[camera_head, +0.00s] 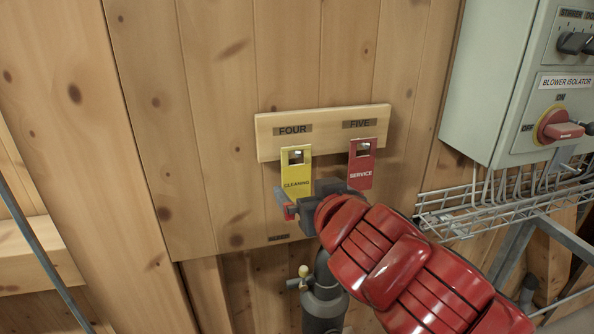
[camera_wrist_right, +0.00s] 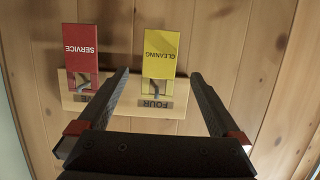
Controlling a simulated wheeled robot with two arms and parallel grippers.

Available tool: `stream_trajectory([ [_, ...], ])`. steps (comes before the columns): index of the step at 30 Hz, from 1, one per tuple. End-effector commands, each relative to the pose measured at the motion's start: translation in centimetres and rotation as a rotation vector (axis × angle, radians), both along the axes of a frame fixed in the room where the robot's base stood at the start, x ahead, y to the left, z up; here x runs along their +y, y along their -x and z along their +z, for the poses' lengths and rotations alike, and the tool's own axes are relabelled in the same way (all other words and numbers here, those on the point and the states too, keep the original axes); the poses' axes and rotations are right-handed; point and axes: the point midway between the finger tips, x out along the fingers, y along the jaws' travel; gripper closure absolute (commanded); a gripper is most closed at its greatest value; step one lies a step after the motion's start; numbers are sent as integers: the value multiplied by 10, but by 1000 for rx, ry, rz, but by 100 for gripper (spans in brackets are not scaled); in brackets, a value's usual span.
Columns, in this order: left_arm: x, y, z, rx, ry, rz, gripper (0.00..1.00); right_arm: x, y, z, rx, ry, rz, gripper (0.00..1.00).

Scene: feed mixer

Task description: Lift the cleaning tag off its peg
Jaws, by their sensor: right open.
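The yellow cleaning tag (camera_head: 297,170) hangs on a peg through its slot, under the label FOUR on a wooden peg board (camera_head: 268,140). My right gripper (camera_head: 281,200) is at the tag's lower end in the head view. In the right wrist view the cleaning tag (camera_wrist_right: 162,50) appears between the open fingers of my right gripper (camera_wrist_right: 160,85), which hold nothing. Whether the fingers reach to the tag's depth is hard to tell. The left gripper does not show.
A red service tag (camera_head: 361,165) hangs under the label FIVE, right of the cleaning tag; it also shows in the wrist view (camera_wrist_right: 80,45). A grey blower isolator box (camera_head: 503,75) and a wire tray (camera_head: 470,205) are at the right. The wooden wall left of the board is clear.

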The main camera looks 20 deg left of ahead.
Motion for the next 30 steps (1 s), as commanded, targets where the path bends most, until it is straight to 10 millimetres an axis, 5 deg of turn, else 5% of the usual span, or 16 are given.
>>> stream_trajectory([
  [18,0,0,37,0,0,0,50,38,-57,-22,10,3,-3,0],
  [30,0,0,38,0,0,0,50,42,-64,-25,4,2,-4,0],
])
